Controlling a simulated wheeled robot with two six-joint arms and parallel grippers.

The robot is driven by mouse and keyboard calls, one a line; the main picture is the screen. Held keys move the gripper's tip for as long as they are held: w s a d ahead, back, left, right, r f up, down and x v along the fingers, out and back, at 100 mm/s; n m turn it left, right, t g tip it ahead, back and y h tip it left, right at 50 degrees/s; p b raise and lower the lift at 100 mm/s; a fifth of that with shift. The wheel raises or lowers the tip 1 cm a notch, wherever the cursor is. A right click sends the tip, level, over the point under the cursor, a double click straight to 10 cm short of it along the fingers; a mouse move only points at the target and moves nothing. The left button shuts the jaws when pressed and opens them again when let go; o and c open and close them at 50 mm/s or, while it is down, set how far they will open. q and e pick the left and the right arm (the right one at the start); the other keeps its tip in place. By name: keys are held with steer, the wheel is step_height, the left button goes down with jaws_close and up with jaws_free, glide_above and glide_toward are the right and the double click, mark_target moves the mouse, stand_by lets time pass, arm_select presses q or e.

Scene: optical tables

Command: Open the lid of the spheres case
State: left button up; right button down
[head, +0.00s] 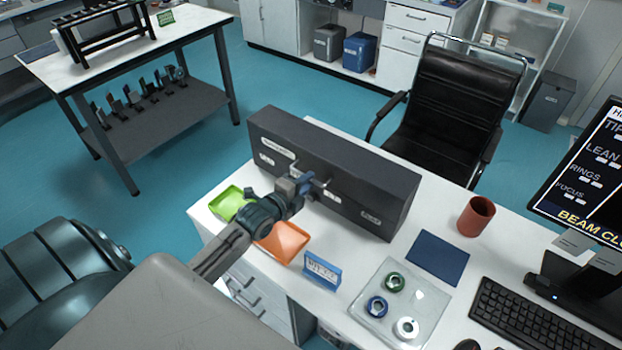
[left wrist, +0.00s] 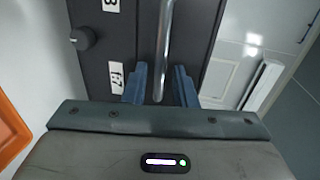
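A long dark grey case (head: 355,176) with small white labels stands on the white desk in the head view. Its lid looks shut. A metal bar handle (left wrist: 164,45) runs along its face and fills the middle of the left wrist view. My left gripper (head: 311,184) is at the front face of the case by this handle. In the left wrist view its two blue fingers (left wrist: 160,86) stand apart, one on each side of the bar, with gaps showing. The inside of the case is hidden. My right gripper is not in view.
A green tray (head: 229,203), an orange tray (head: 284,243) and a small blue sign (head: 322,272) lie in front of the case. A clear plate with rings (head: 368,328), a blue mat (head: 437,257), a brown cup (head: 475,216) and a keyboard (head: 540,318) are to the right.

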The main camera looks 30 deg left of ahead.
arm_select(q)
steer(key=shift+x, duration=1.3)
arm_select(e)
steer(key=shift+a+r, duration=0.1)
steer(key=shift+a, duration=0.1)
arm_select(q)
steer(key=shift+c, duration=0.7)
jaws_close()
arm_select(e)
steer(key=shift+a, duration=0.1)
